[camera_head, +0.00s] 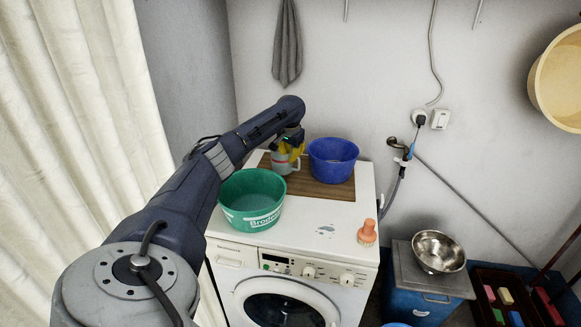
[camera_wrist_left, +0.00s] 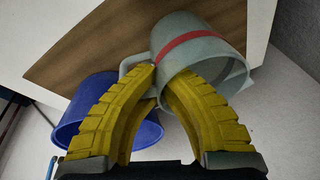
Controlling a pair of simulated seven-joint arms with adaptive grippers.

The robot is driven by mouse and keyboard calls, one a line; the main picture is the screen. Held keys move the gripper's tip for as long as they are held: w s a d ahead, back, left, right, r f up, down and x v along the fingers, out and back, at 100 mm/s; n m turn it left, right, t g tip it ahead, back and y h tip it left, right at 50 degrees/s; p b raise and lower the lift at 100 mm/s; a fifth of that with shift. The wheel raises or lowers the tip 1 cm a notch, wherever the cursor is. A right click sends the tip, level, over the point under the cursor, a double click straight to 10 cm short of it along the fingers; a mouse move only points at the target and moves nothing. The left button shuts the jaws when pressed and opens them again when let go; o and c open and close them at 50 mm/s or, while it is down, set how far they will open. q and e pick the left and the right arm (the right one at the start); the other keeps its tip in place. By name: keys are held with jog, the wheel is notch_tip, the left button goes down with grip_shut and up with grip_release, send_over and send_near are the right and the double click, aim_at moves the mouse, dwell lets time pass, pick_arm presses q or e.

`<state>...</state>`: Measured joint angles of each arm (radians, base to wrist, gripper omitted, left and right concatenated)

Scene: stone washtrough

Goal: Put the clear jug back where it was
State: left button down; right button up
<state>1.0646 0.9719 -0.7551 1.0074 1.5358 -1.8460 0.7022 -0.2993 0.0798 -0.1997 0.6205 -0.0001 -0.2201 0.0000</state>
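The clear jug (camera_head: 281,164) is greyish and see-through, with a red band that shows in the left wrist view (camera_wrist_left: 205,52). It is over the wooden board on the washing machine; whether it touches the board I cannot tell. My left gripper (camera_head: 294,147) is at the jug from above and behind. In the left wrist view its yellow fingers (camera_wrist_left: 165,76) close in on the handle side of the jug, their tips near together with the handle partly hidden behind them. My right gripper is not in view.
A blue basin (camera_head: 333,161) stands on the board (camera_head: 318,190), right of the jug. A green basin (camera_head: 252,200) is in front on the washing machine (camera_head: 290,237). An orange brush (camera_head: 367,233) is at its front right. A metal bowl (camera_head: 438,252) sits farther right.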

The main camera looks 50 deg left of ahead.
aim_at(290, 168)
pick_arm(q)
jog(key=shift+f, duration=2.1)
jog(key=shift+f, duration=0.15)
jog(key=c, duration=1.6)
grip_release()
jog(key=v, duration=1.2)
